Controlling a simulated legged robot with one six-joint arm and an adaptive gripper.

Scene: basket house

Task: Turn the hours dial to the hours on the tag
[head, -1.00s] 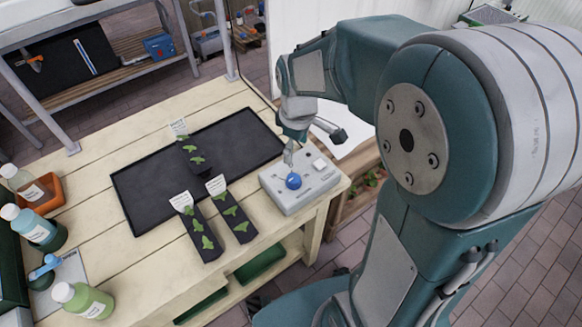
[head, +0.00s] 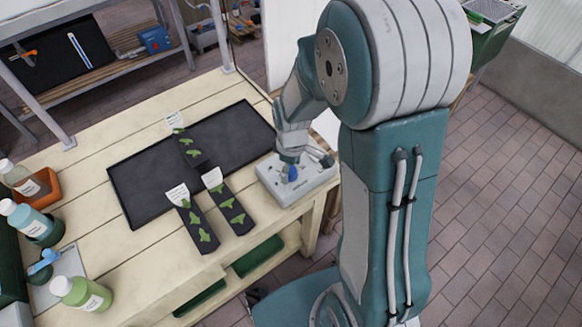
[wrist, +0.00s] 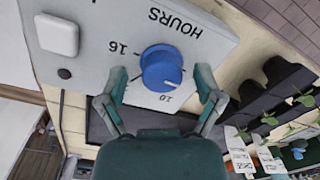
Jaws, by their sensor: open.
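The blue hours dial (wrist: 162,68) sits on a pale grey control box (head: 297,187) at the table's right corner. In the wrist view it has "HOURS" and "16" and "10" printed around it, upside down. A small white mark shows on the dial's lower right side. My gripper (wrist: 160,82) is open, with one fingertip on each side of the dial and gaps visible. In the head view my gripper (head: 289,161) partly covers the dial (head: 289,173). White tags (head: 178,194) stand at the ends of the dark seedling strips; their writing is too small to read.
A white square button (wrist: 57,35) is on the same box. A black mat (head: 140,180) lies on the wooden table (head: 110,255) left of the box. Bottles (head: 80,293) stand at the table's left edge.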

